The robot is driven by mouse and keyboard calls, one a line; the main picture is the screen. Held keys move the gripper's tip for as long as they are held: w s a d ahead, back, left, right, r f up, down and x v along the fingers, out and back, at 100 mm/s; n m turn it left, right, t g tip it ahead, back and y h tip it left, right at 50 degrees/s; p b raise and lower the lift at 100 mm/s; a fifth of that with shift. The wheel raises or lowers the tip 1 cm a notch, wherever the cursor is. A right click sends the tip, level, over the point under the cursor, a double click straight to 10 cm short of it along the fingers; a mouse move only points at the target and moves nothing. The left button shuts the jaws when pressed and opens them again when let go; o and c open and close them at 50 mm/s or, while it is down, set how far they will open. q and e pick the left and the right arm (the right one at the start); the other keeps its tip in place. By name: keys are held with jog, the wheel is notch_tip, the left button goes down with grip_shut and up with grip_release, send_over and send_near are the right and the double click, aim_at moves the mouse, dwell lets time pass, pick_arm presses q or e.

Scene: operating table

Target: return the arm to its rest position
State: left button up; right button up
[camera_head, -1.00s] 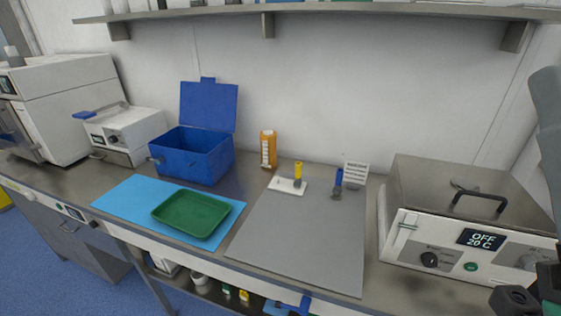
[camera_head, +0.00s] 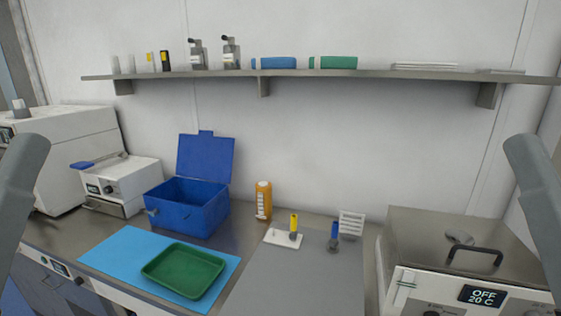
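Grey links of my own two arms show at the left and right picture edges. Neither gripper is in the picture, so I cannot see whether they hold anything. On the bench, a green tray (camera_head: 183,270) lies on a light blue mat (camera_head: 107,250). A blue box (camera_head: 189,207) stands behind the mat with its lid raised. No gripper is near these things in the view.
An orange bottle (camera_head: 263,201), a white plate (camera_head: 284,239) with a yellow-topped item (camera_head: 294,225), a blue-topped item (camera_head: 334,235) and a white rack (camera_head: 351,223) stand mid-bench. A water bath (camera_head: 440,250) is at right. A shelf (camera_head: 300,75) spans the wall. The grey mat (camera_head: 300,285) has free room.

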notch_tip(320, 180, up, 38)
jog(key=p, duration=3.8)
